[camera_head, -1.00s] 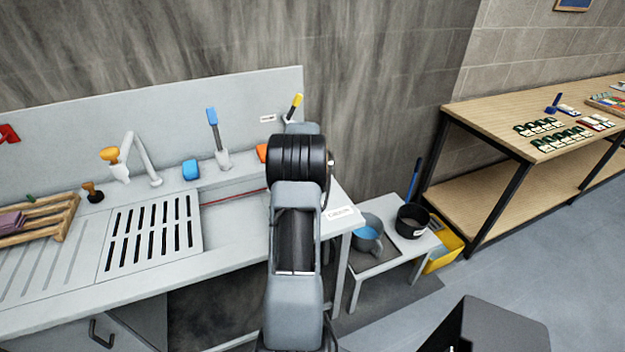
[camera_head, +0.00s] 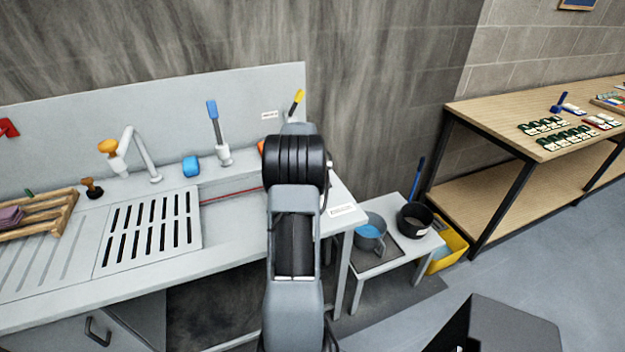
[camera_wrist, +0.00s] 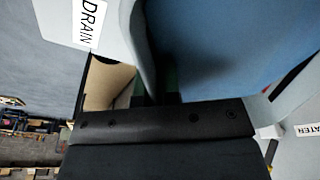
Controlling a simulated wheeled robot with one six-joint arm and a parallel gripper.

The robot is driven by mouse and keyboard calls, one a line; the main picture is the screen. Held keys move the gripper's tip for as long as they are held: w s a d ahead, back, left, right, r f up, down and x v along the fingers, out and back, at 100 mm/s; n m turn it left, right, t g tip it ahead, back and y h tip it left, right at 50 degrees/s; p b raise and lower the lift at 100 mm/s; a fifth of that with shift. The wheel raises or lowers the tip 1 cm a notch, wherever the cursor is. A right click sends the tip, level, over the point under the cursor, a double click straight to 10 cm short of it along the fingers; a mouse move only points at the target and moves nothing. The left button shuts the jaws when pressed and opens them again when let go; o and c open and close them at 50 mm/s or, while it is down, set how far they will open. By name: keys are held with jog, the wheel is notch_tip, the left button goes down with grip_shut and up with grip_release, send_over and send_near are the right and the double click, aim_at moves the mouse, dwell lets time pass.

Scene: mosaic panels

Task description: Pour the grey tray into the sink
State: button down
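The pale grey sink unit (camera_head: 225,225) stands against the wall at the left, with a slotted drain plate (camera_head: 150,230) and a tap. My gripper is hidden behind my arm in the head view. In the wrist view a pale grey rim beside a large blue surface fills the top; this looks like the grey tray (camera_wrist: 143,45) with blue contents. Its rim narrows down between dark finger pads of my gripper (camera_wrist: 155,98), which seems shut on it. The tray does not show in the head view.
A low stand right of the sink holds a grey jug (camera_head: 370,232) with blue contents and a black pot (camera_head: 414,220). A yellow bin (camera_head: 447,252) is beside it. A wooden rack (camera_head: 40,215) lies at the sink's left. A wooden table (camera_head: 545,115) stands at the right.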

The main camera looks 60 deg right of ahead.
jog(key=shift+w+a+f+h+b, duration=0.1)
jog(key=shift+a+f+h+b, duration=0.25)
jog(key=shift+b, duration=0.55)
jog(key=shift+w+f+h+b, duration=0.15)
jog(key=shift+f+b, duration=0.35)
jog(key=shift+b, duration=0.35)
jog(key=shift+w+a+f+g+h+b, duration=0.25)
jog(key=shift+a+g+h+b, duration=0.15)
jog(key=shift+b, duration=0.95)
jog(key=shift+w+a+f+g+h+b, duration=0.25)
jog(key=shift+a+b, duration=0.2)
jog(key=shift+b, duration=0.85)
jog(key=shift+w+a+r+h+b, duration=0.1)
jog(key=shift+a+r+h+b, duration=0.15)
jog(key=shift+a+r+b, duration=0.15)
jog(key=shift+w+a+r+g+h+b, duration=0.35)
jog(key=shift+a+r+h+b, duration=0.3)
jog(key=shift+b, duration=0.3)
jog(key=shift+r, duration=0.1)
